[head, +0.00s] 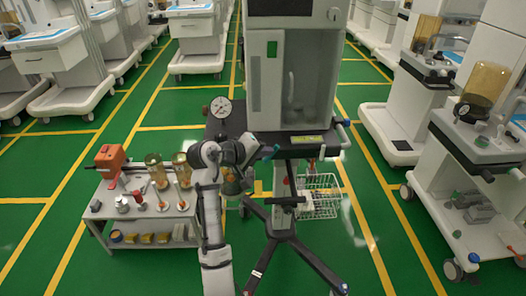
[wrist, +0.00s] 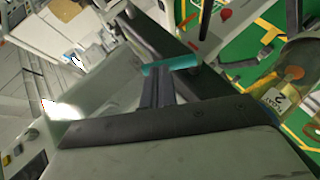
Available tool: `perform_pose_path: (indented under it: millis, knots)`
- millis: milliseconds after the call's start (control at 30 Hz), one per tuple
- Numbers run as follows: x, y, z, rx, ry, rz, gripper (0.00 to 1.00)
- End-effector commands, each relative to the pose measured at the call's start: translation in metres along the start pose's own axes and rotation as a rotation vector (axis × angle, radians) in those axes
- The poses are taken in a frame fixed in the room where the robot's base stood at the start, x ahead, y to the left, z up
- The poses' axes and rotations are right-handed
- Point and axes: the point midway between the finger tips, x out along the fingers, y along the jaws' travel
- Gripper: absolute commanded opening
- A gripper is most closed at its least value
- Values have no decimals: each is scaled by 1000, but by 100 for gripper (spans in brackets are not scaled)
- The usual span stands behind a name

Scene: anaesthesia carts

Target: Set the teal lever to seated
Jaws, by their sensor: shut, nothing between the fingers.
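The teal lever (wrist: 172,64) shows in the wrist view as a short teal bar lying across the picture, just beyond my fingertips. In the head view a small teal bit (head: 276,149) shows at the end of my arm, by the front edge of the cart's dark top. My gripper (wrist: 157,76) is shut and empty, its two dark fingers side by side and pointing at the bar. I cannot tell whether they touch it. In the head view my gripper (head: 267,153) is small and partly merged with the dark cart. The lever's mount and its seated mark are not readable.
The cart's grey cabinet (head: 264,80) rises behind the dark top, with a round gauge (head: 220,107) at left. A low side table (head: 140,208) with an orange box (head: 110,157) and glass jars stands left. A wire basket (head: 320,200) hangs at right. Green floor is open between carts.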

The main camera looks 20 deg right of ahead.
Motion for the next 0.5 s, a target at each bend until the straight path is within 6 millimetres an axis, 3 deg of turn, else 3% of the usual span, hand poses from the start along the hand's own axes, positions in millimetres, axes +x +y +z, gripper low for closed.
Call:
perform_pose_path:
  millis: [500]
  knots:
    - [2,3,2,41,0,-60,0]
